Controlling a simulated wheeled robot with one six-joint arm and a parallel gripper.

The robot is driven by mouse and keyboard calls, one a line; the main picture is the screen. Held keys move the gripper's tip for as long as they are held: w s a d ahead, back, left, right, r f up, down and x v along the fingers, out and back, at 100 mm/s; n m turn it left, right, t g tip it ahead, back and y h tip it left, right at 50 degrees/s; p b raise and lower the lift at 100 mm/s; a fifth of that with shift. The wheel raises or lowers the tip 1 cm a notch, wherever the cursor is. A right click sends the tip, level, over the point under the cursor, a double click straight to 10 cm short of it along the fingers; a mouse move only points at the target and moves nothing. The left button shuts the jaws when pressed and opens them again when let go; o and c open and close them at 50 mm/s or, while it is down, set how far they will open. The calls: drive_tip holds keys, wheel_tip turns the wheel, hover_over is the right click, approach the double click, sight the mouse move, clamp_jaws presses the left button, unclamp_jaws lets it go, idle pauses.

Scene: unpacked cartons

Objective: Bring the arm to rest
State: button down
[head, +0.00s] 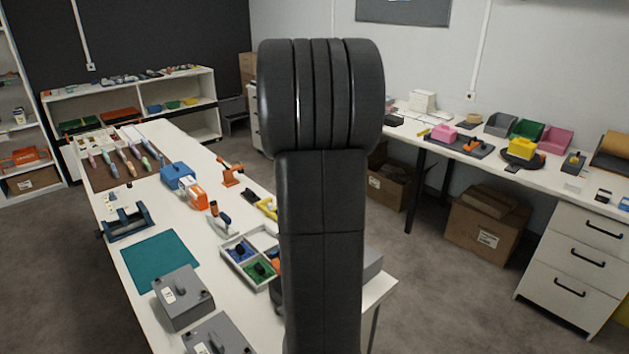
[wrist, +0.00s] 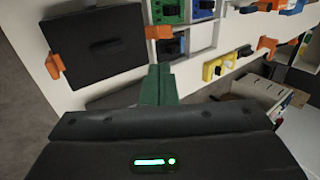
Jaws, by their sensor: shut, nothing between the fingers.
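My arm (head: 322,190) stands upright in the middle of the head view, dark and thick, and hides part of the white table behind it. My gripper (wrist: 158,82) shows in the wrist view with its green fingers together and nothing between them. The fingers point over the white table, beside a dark grey case (wrist: 100,47) with orange clips. The gripper itself is not visible in the head view.
The white table (head: 140,215) holds a divided tray (head: 228,256), a teal mat (head: 160,259), grey boxes (head: 182,300) and tools. A second bench (head: 545,182) runs along the right wall, with cartons (head: 486,236) under it. Grey floor (head: 455,300) lies open between them.

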drive_tip(key=x, duration=1.1)
drive_tip(key=shift+s+d+b, duration=0.15)
drive_tip(key=shift+b, duration=0.15)
drive_tip(key=shift+d+f+b, duration=0.1)
drive_tip(key=shift+f+b, duration=0.25)
drive_tip(key=shift+b, duration=0.2)
drive_tip(key=shift+s+d+f+t+y+b, duration=0.2)
drive_tip(key=shift+s+f+t+y+b, duration=0.15)
drive_tip(key=shift+b, duration=0.5)
drive_tip(key=shift+s+d+f+t+y+b, duration=0.15)
drive_tip(key=shift+f+t+y+b, duration=0.25)
drive_tip(key=shift+b, duration=0.8)
drive_tip(key=shift+f+b, duration=0.1)
drive_tip(key=shift+b, duration=0.45)
drive_tip(key=shift+t+y, duration=0.25)
drive_tip(key=shift+r, duration=0.3)
